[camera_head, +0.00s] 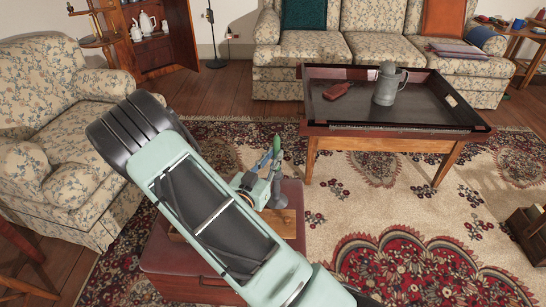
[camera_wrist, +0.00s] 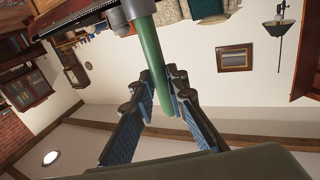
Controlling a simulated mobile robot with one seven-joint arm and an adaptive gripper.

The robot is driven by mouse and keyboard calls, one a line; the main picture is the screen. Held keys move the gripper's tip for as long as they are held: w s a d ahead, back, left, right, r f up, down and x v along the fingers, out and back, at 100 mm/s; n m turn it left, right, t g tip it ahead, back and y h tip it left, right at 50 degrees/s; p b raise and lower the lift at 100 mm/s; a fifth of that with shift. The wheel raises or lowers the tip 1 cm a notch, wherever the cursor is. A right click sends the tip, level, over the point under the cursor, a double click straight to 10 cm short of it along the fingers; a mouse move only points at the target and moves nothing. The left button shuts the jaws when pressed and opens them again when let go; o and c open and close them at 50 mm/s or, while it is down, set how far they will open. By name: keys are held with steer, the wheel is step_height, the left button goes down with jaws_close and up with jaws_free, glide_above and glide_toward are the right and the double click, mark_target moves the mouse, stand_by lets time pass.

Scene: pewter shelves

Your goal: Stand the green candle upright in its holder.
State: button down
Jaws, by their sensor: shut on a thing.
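The green candle (camera_head: 277,143) stands about upright above the red ottoman, between the fingers of my gripper (camera_head: 266,164). In the wrist view the candle (camera_wrist: 150,52) runs between the two blue-padded fingertips of my gripper (camera_wrist: 160,92), which are shut on it. The grey candle holder (camera_head: 277,197) stands directly below the candle. In the wrist view the candle's far end meets the grey cup of the holder (camera_wrist: 136,9). I cannot tell how deep it sits in the cup. My gripper and arm hide part of both in the head view.
The holder stands on a wooden board (camera_head: 290,223) on the red ottoman (camera_head: 160,252). A low table (camera_head: 400,143) with a dark tray, a grey pitcher (camera_head: 388,84) and a small red item is behind, right. A floral armchair (camera_head: 60,125) is left.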

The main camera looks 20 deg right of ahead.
steer(key=shift+f+b, duration=0.4)
steer(key=shift+f, duration=0.1)
steer(key=c, duration=1.8)
jaws_free()
steer(key=v, duration=1.2)
